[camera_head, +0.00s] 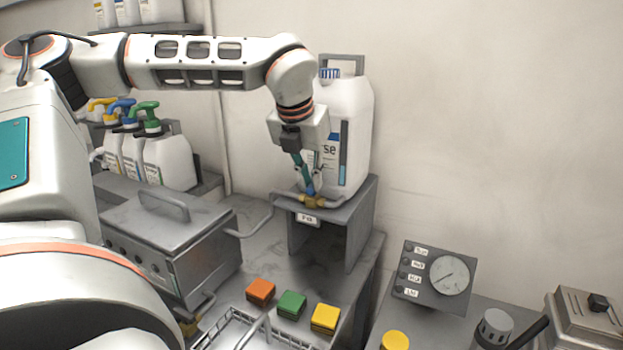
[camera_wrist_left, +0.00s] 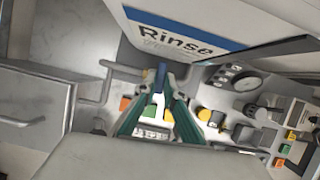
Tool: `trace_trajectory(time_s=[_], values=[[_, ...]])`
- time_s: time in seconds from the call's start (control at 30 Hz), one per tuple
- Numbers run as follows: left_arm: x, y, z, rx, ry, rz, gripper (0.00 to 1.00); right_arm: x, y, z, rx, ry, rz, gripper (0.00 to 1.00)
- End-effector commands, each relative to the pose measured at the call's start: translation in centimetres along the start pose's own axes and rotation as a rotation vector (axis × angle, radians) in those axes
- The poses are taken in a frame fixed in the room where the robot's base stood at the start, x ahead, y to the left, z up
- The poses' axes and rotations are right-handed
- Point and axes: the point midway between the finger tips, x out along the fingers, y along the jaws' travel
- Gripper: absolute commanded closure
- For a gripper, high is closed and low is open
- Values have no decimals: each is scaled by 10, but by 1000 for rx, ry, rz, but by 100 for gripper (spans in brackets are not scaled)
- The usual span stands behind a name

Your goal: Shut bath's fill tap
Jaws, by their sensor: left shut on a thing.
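The fill tap (camera_head: 314,203) is a small brass fitting with a blue lever, at the front edge of the grey stand under the white Rinse container (camera_head: 352,125). A label below it seems to read "Fill". A grey pipe runs from it to the metal bath (camera_head: 207,262), which has a closed, handled lid. My left gripper (camera_head: 308,184) points down at the tap and is shut on its blue lever (camera_wrist_left: 161,76), which shows between the teal fingertips in the left wrist view. The fingers partly hide the lever, so its exact angle is unclear. My right gripper is not in view.
Orange (camera_head: 261,290), green (camera_head: 292,304) and yellow (camera_head: 325,318) blocks lie on the counter before the stand, near a wire basket (camera_head: 262,335). A gauge panel (camera_head: 434,278) stands at right. Pump bottles (camera_head: 167,160) stand behind the bath.

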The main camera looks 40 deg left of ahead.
Motion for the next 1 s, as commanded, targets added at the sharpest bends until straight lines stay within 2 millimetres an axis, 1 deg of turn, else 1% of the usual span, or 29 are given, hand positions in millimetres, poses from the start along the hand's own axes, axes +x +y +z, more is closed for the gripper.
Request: trace_trajectory(time_s=[0.03,0.2,0.47,0.5,0.53,0.57,0.87,1.0], values=[[1,0,0,20,0,-10,100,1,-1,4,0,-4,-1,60],[1,1,0,70,0,-30,100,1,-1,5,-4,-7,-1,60],[0,1,0,74,0,-32,100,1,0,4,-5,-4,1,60],[0,1,0,74,0,-32,83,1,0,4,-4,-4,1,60],[0,1,0,74,0,-32,75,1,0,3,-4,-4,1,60],[0,1,0,74,0,-32,74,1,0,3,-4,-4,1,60],[0,1,0,73,0,-31,74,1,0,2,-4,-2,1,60],[-8,1,1,73,-3,-31,74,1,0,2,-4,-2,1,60]])
